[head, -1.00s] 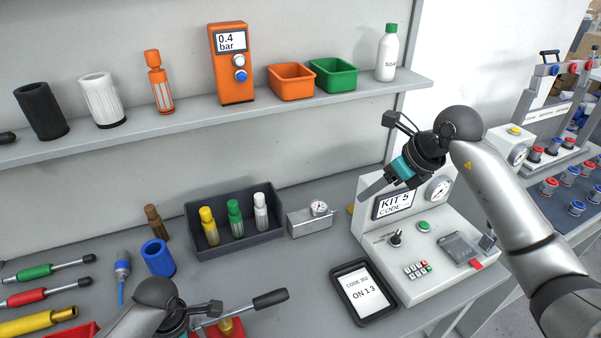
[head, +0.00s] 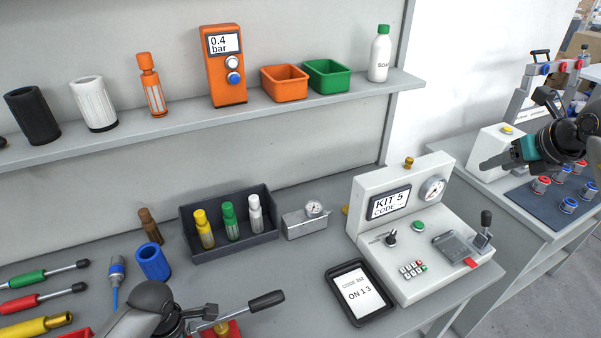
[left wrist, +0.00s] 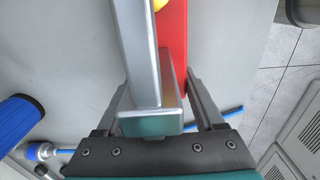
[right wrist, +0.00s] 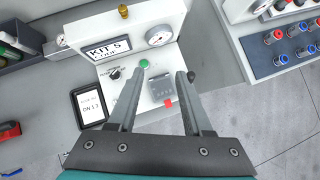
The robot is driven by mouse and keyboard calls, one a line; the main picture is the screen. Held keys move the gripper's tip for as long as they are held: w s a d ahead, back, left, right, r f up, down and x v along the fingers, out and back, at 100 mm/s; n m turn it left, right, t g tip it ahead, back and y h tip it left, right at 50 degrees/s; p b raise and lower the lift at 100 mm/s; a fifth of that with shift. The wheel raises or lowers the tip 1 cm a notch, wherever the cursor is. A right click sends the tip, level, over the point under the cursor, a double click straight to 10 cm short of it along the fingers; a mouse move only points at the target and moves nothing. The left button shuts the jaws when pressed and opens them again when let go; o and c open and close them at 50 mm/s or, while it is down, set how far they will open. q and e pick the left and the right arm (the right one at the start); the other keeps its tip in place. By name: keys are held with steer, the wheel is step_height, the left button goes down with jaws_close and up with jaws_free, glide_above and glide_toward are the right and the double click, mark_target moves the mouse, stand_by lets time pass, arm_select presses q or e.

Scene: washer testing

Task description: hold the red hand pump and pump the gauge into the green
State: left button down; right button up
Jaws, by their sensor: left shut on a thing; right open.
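The red hand pump (head: 236,331) is at the bottom of the head view, partly cut off, with a silver lever and black handle (head: 266,302). My left gripper (head: 200,322) is at it. In the left wrist view the fingers of my left gripper (left wrist: 163,88) are shut around a part of the pump, next to its silver bar and red body (left wrist: 172,45). A round gauge (head: 433,188) is on the white test station; its needle is too small to read. My right gripper (head: 488,163) is open and empty, right of the station, and also shows in the right wrist view (right wrist: 163,76).
The white station (head: 405,285) has a screen, knob, green button and small lever. A black tablet (head: 360,292) lies beside it. A small gauge block (head: 306,222) and a dark bin (head: 190,226) of bottles stand behind. Screwdrivers and a blue cup (head: 153,262) are at left.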

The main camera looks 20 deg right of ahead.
steer(key=shift+c, duration=0.2)
steer(key=c, duration=0.4)
steer(key=shift+w+a+f, duration=0.1)
steer(key=shift+a, duration=0.05)
steer(key=shift+c, duration=1)
steer(key=w+a+f+n+y, duration=0.1)
steer(key=w+a, duration=0.1)
steer(key=a, duration=0.1)
steer(key=w+a+f+n+y, duration=0.1)
steer(key=w+a+f, duration=0.1)
steer(key=a, duration=0.1)
steer(key=w+a+f+n+y, duration=0.1)
steer(key=w+a, duration=0.1)
steer(key=a, duration=0.1)
steer(key=shift+w+a+f, duration=0.15)
steer(key=shift+a+f, duration=0.1)
steer(key=shift+a, duration=0.15)
jaws_close()
steer(key=n+g, duration=0.7)
steer(key=n, duration=1.2)
glide_above(267, 298)
step_height(267, 298, down, 8)
steer(key=shift+n, duration=0.3)
steer(key=shift+f, duration=3.2)
